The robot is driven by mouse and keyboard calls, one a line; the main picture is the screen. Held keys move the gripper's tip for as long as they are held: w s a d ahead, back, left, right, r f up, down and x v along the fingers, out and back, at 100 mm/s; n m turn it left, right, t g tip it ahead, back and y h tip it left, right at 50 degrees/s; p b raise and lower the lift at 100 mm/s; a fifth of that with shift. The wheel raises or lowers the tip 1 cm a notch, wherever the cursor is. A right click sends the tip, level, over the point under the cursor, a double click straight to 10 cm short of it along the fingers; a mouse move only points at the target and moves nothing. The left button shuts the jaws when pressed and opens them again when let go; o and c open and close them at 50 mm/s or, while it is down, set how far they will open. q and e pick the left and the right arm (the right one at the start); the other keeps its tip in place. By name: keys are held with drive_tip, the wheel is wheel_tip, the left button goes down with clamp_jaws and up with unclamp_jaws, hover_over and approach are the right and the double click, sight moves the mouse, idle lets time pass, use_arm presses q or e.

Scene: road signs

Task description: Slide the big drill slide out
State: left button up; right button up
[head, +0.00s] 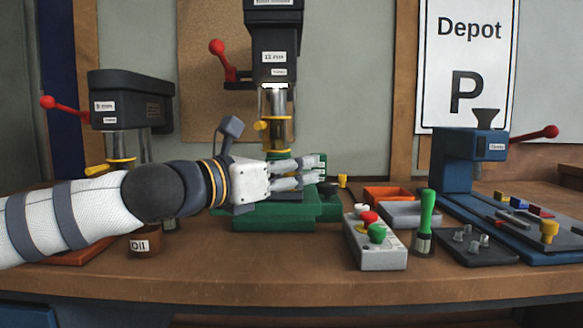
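The big drill (272,55) stands at the middle back, with a black head, a red lever and a yellow-ringed column. Its green slide base (275,222) rests on the table below the column. My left gripper (322,167) reaches in from the left, in front of the column and over the green base, its fingers pointing right. Its fingertips are slightly apart, beside a small green part at the base's right end. I cannot tell whether they touch or grip it. My arm and gripper hide part of the base and lower column. My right gripper is not in view.
A smaller drill (130,98) stands left, an oil pot (144,243) before it. To the right are a button box (376,245), a green-handled brush (426,215), an orange bin (388,195), a dark tray (478,256) and a blue press (455,160). The front table strip is clear.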

use_arm(q)
drive_tip(key=v, duration=1.2)
drive_tip(key=shift+r, duration=0.1)
